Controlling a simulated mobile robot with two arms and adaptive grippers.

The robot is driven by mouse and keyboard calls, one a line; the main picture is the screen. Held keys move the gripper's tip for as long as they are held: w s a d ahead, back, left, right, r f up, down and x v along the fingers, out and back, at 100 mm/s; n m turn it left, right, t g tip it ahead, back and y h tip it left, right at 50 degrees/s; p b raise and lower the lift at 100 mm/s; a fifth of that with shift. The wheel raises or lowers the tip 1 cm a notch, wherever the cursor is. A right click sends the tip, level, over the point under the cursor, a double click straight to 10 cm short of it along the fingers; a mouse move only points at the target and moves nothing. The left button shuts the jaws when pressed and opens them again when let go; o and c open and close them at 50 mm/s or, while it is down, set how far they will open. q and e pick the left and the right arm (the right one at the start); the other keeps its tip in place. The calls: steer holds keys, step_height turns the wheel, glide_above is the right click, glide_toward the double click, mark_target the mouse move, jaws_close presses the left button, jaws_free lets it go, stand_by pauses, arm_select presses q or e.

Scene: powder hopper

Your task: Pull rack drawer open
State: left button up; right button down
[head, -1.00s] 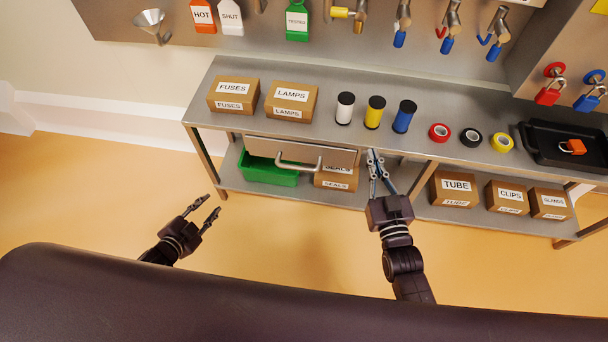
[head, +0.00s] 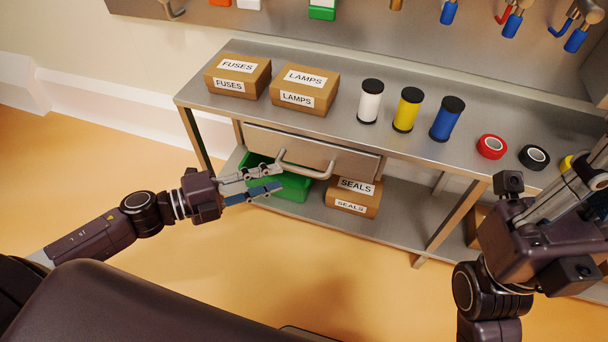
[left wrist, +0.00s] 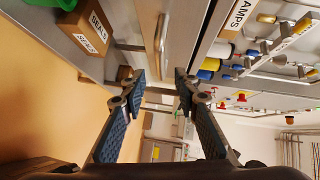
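The rack drawer (head: 268,139) is a grey metal front under the rack's top and looks closed. Its bar handle (head: 307,170) sticks out at the front. My left gripper (head: 281,180) is open, with its fingertips close to the handle's left end in the head view. In the left wrist view the fingers of my left gripper (left wrist: 160,82) stand apart, and the handle (left wrist: 160,35) shows ahead, in line with the gap. I cannot tell whether they touch. My right gripper (head: 590,180) is at the right edge, partly cut off, over the rack's right part.
The rack top (head: 330,125) bears a FUSES box (head: 236,76), a LAMPS box (head: 303,88), white, yellow and blue cylinders, and tape rolls. A green bin (head: 290,188) and a SEALS box (head: 352,197) sit on the lower shelf under the drawer. The floor in front is clear.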

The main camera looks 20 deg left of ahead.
mark_target(299, 168)
arm_select(q)
steer(key=shift+b+x, duration=1.1)
steer(key=shift+x, duration=2.7)
jaws_close()
